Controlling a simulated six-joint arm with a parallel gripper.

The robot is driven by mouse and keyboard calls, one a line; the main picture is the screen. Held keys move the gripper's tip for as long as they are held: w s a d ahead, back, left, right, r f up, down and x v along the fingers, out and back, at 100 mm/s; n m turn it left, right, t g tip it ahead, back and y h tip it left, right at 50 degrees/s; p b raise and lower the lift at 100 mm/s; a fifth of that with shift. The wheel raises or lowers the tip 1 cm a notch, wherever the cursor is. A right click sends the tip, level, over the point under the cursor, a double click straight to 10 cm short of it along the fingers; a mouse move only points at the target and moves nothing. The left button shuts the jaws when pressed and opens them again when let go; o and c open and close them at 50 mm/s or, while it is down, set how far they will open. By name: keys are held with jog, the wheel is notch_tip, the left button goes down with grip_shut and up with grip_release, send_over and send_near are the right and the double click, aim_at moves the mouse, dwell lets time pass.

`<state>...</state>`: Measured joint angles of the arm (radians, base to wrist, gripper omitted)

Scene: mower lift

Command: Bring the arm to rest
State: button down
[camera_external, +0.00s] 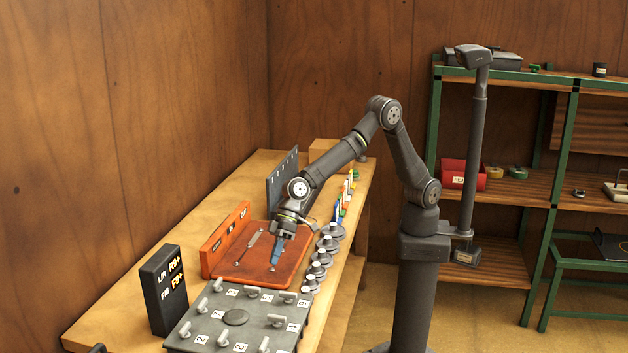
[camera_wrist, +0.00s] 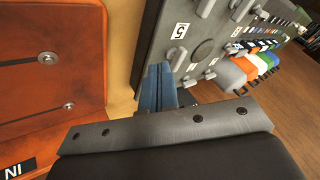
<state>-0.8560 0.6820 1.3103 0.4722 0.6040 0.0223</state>
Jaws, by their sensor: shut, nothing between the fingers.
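My gripper (camera_external: 277,252) points down over the right part of the orange tray (camera_external: 262,282). Its blue fingers (camera_wrist: 160,92) are together in the wrist view, with nothing seen between them. In the wrist view the orange tray (camera_wrist: 45,95) lies to the left and the grey numbered panel (camera_wrist: 170,25) lies beyond the fingers. The fingers look apart from the panel. Whether the tips touch the tray is hard to tell. My arm is bent, reaching out over the bench.
A grey panel with numbered levers (camera_external: 236,318) and a black display box (camera_external: 161,290) stand in front. Several grey weights (camera_external: 320,262) line the bench's right edge. Shelving (camera_external: 500,185) stands at right.

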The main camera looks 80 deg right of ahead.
notch_tip(320, 180, up, 4)
jog(key=s+d, duration=0.2)
jog(key=x, duration=0.4)
jog(key=w+a+r+x, duration=0.1)
jog(key=x, duration=0.7)
jog(key=shift+w+a, duration=0.35)
jog(key=shift+w, duration=0.1)
jog(key=shift+w+d+r, duration=0.1)
jog(key=shift+w+d, duration=0.35)
jog(key=shift+w, duration=0.55)
jog(key=shift+n+g, duration=0.4)
jog(key=shift+n, duration=0.1)
jog(key=n, duration=0.1)
jog(key=w+n+g, duration=0.1)
jog(key=shift+n+g, duration=0.3)
jog(key=shift+w+a+n+g, duration=0.1)
jog(key=shift+w+n+g, duration=0.1)
jog(key=shift+n+g, duration=0.4)
jog(key=shift+w+a+n+g, duration=0.1)
jog(key=shift+w+n+g, duration=0.15)
jog(key=shift+n, duration=0.65)
